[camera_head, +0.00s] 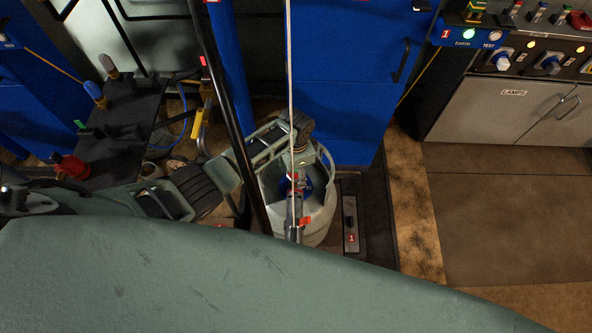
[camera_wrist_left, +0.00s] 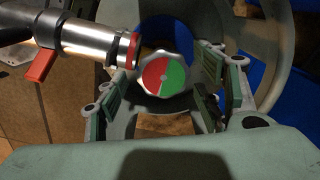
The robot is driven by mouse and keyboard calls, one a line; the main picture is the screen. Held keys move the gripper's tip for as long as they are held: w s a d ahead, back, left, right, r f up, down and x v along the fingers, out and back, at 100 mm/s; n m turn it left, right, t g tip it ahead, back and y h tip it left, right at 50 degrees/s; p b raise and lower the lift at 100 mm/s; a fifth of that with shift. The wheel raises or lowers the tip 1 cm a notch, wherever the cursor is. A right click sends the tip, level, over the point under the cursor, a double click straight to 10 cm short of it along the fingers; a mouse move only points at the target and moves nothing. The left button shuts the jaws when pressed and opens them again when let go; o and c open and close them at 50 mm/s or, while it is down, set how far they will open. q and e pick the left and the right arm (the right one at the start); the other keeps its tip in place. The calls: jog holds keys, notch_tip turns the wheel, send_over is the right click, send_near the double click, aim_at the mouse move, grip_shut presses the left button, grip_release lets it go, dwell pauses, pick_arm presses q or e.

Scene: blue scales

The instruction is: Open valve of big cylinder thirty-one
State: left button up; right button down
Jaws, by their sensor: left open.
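A pale grey cylinder (camera_head: 318,222) stands upright on the floor below a blue cabinet, with a collar around its top. A blue-and-red valve part shows on its top, partly hidden by a thin pale line. In the left wrist view, the round valve knob (camera_wrist_left: 163,78), half red and half green, faces the camera. My left gripper (camera_head: 272,147) reaches over the cylinder from the left. In the wrist view its open fingers (camera_wrist_left: 167,98) stand on both sides of the knob, apart from it. No number thirty-one is readable. My right gripper is not seen.
A metal pipe with a red lever (camera_wrist_left: 40,64) runs beside the knob. A dark tool table (camera_head: 120,125) is at left. Open floor (camera_head: 490,210) lies at right, before the lamp cabinet (camera_head: 515,105).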

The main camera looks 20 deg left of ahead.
pick_arm(q)
jog(key=c, duration=1.1)
